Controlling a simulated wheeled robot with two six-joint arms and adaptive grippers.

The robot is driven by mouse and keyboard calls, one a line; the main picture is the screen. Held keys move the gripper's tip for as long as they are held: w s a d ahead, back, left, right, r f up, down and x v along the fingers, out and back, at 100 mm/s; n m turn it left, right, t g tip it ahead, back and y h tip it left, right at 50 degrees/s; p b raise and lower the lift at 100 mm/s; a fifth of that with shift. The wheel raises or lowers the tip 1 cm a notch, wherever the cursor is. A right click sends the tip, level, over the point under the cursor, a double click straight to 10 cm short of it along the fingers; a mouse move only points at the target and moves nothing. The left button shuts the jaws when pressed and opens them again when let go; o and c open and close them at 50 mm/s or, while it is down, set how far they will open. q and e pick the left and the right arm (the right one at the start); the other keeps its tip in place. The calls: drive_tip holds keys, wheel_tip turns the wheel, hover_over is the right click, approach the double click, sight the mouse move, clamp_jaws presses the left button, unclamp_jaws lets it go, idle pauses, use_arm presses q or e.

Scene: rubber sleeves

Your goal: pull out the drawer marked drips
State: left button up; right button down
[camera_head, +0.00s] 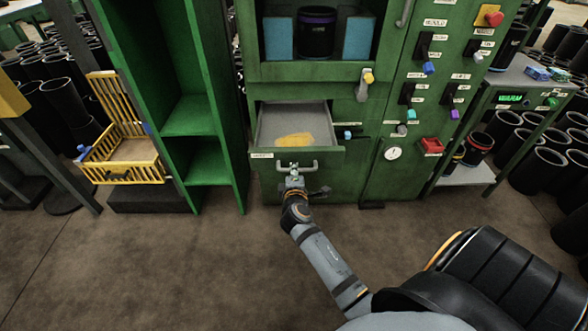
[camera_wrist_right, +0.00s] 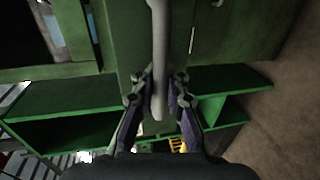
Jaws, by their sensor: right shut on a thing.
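The drawer (camera_head: 330,153) is a green-fronted drawer with a grey inside, low in the green cabinet. It stands pulled out, and a yellow-orange patch (camera_head: 294,140) lies on its floor. A small label (camera_head: 262,155) is on its front at the left; its lettering is too small to read. My right gripper (camera_head: 296,176) is at the drawer's front and is shut on the grey bar handle (camera_head: 312,168). In the right wrist view the handle (camera_wrist_right: 158,60) runs down between the two fingers. My left gripper is not in view.
A green open shelf (camera_head: 190,120) stands left of the cabinet, with a yellow basket (camera_head: 125,160) beyond it. A control panel with knobs (camera_head: 430,68) and a red box (camera_head: 432,146) is at the right. Black sleeves (camera_head: 545,165) crowd the far right. The floor in front is clear.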

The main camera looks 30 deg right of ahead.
drive_tip(key=c, duration=1.4)
unclamp_jaws()
drive_tip(key=v, duration=0.7)
drive_tip(key=shift+s+a+r, duration=0.1)
drive_tip(key=shift+s, duration=0.1)
